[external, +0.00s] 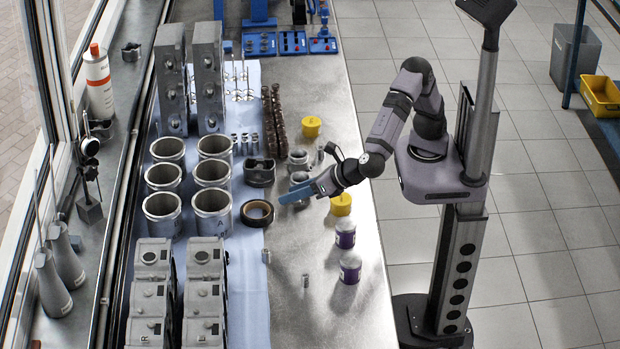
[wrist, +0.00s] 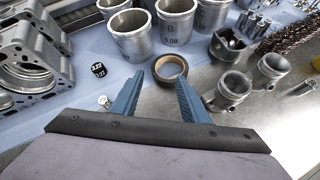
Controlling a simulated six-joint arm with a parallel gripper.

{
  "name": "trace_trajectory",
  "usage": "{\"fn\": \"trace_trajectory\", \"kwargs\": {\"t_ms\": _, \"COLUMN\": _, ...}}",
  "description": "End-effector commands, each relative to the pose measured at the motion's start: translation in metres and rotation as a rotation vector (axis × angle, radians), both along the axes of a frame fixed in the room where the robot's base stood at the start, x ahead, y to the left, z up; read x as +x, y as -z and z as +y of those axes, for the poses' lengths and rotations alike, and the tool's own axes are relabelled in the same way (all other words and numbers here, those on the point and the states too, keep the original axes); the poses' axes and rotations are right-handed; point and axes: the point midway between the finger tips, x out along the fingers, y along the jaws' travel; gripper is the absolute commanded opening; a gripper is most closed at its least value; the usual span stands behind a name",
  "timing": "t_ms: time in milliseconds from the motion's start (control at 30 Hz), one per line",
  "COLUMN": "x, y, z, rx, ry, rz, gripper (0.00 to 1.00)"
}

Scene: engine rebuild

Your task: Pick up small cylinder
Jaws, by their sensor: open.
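My gripper (external: 300,192) is open and empty above the bench, its blue fingers pointing left; it also shows in the wrist view (wrist: 160,92). Several small metal cylinders (external: 244,144) stand in a group on the blue cloth beyond the big sleeves. Similar small parts (wrist: 252,24) appear at the top right of the wrist view. A lone small metal cylinder (external: 266,256) stands near the cloth's right edge, and another small metal piece (external: 305,280) is on the bare bench. I cannot tell which one the task means. Nothing is between my fingertips.
Several large cylinder sleeves (external: 213,212) stand on the cloth. A brown tape ring (external: 257,213) lies beside them, ahead of my fingers. Metal fittings (wrist: 231,88) lie to the right in the wrist view. Purple-and-white jars (external: 345,234) stand near the bench edge. The front bench is mostly clear.

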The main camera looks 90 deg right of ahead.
Motion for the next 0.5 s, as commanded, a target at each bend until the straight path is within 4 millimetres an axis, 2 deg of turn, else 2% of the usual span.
{"fn": "trace_trajectory", "kwargs": {"t_ms": 33, "x": -0.005, "y": 0.005, "z": 0.034, "rx": -0.062, "ry": -0.105, "rz": -0.029, "gripper": 0.41}}
{"fn": "trace_trajectory", "kwargs": {"t_ms": 100, "x": -0.010, "y": 0.002, "z": 0.070, "rx": -0.138, "ry": -0.221, "rz": -0.071, "gripper": 0.41}}
{"fn": "trace_trajectory", "kwargs": {"t_ms": 200, "x": -0.021, "y": -0.001, "z": 0.112, "rx": -0.226, "ry": -0.352, "rz": -0.127, "gripper": 0.41}}
{"fn": "trace_trajectory", "kwargs": {"t_ms": 267, "x": -0.029, "y": -0.003, "z": 0.134, "rx": -0.270, "ry": -0.414, "rz": -0.159, "gripper": 0.41}}
{"fn": "trace_trajectory", "kwargs": {"t_ms": 400, "x": -0.026, "y": 0.033, "z": 0.130, "rx": -0.277, "ry": -0.410, "rz": -0.153, "gripper": 0.41}}
{"fn": "trace_trajectory", "kwargs": {"t_ms": 500, "x": -0.026, "y": 0.050, "z": 0.129, "rx": -0.273, "ry": -0.408, "rz": -0.155, "gripper": 0.41}}
